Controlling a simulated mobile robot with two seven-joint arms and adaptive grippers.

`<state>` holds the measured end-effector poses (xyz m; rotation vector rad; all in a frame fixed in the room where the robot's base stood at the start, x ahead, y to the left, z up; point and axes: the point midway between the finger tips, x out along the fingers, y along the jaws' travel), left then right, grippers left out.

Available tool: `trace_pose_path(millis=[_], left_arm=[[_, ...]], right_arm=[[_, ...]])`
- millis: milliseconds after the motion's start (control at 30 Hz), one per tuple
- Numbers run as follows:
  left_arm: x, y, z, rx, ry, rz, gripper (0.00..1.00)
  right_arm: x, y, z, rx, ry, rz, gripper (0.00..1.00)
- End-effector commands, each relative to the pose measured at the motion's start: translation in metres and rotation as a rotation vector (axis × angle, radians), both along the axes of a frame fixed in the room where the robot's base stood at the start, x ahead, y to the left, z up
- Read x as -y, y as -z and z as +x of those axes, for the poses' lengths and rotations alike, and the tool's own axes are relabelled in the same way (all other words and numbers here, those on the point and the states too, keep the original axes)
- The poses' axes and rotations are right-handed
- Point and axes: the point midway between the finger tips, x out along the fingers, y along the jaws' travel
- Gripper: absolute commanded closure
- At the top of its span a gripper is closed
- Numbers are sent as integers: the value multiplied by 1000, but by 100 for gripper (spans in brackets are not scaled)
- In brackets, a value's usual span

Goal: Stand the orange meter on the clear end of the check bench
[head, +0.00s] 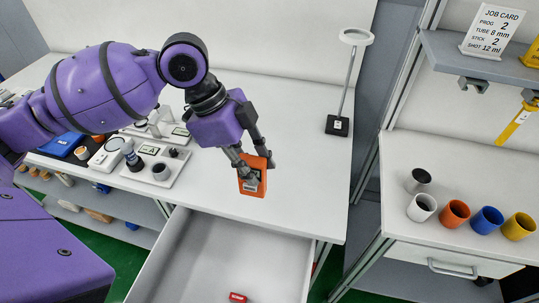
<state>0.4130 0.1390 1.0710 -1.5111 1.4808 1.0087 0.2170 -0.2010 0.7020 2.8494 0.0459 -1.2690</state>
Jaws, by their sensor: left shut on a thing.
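The orange meter (252,185) is a small upright box with a grey panel on its face, in the head view near the front edge of the white bench (305,190). My left gripper (254,163) comes down from above and is shut on the meter, one finger at each side of its upper part. The fingers hide part of the meter. I cannot tell whether its base touches the bench top. The right part of the bench around it is clear. My right gripper is not in view.
An open drawer (205,255) with a small red item (237,297) juts out below. A stand with a ring top (338,125) is at the bench's back right. Instruments and a tray (185,170) crowd the left. Several coloured cups (455,212) stand on another table.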

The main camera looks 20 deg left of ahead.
Motion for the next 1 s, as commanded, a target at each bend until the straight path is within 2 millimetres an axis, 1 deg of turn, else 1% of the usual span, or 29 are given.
trace_pose_path(millis=[67, 167, 367, 400, 533, 600, 700, 867, 933, 1000], left_arm=[[4, 1, 9, 3, 18, -3, 100], [8, 11, 29, 2, 20, -3, 100], [18, 32, 78, 3, 18, -2, 100], [20, 37, 88, 3, 18, -1, 100], [24, 64, 108, 2, 18, 0, 100], [26, 75, 117, 1, 18, 0, 100], [28, 84, 127, 5, 17, -1, 100], [28, 92, 133, 6, 19, 1, 100], [30, 97, 137, 4, 19, 1, 100], [29, 107, 136, 3, 17, 0, 100]], right_arm=[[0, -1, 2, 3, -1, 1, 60], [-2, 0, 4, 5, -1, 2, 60], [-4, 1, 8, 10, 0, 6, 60], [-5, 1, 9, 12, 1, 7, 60], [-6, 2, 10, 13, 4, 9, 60], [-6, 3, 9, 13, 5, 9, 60], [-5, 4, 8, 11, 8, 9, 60], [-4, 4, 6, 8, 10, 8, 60], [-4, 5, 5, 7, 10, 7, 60], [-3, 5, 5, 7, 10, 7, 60]])
